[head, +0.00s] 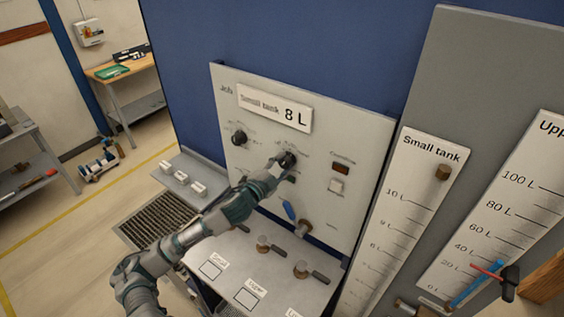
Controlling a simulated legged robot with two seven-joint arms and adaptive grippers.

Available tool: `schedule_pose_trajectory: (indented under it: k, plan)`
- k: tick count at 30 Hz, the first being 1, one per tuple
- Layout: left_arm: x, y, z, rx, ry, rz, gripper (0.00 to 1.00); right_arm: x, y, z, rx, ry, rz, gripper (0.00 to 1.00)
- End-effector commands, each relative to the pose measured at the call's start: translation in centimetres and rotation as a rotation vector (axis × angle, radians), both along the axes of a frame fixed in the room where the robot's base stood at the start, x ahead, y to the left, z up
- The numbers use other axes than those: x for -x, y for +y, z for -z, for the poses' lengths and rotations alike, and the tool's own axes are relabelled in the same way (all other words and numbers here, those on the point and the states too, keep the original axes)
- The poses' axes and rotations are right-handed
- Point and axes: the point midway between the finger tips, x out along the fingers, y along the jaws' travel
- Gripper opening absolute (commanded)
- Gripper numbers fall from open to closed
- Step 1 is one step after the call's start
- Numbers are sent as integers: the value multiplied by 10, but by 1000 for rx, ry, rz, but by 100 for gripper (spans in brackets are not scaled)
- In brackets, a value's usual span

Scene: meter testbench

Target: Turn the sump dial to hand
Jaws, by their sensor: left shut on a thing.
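A pale control panel (257,180) stands upright on a blue wall, tilted in the head view. It carries two black dials. The left black dial (239,138) is free. My left gripper (281,164) is shut on the right black dial (289,157), and its fingers partly cover that dial. The small labels by the dials are too blurred to read, so I cannot tell from them which is the sump dial or where it points. My right gripper is not in view.
A sign (274,107) reads "Small tank 8 L". Below the panel are a blue-handled valve (289,211) and a shelf with brass valves (263,243). A small tank gauge (405,215) stands at right. A drain grate (158,220) lies left of my arm.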

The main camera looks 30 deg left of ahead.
Motion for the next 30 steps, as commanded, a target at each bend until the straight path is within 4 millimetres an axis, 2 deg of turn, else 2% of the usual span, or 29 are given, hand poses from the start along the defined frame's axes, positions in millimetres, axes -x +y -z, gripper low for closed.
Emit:
schedule_pose_trajectory:
  k: [6, 15, 30]
  plan:
    - [0, 1, -2, -177, -15, -2, 8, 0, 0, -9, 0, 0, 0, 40]
    - [0, 0, 0, -338, -27, -2, 8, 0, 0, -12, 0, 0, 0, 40]
    - [0, -1, 2, -402, -29, -1, 8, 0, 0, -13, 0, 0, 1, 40]
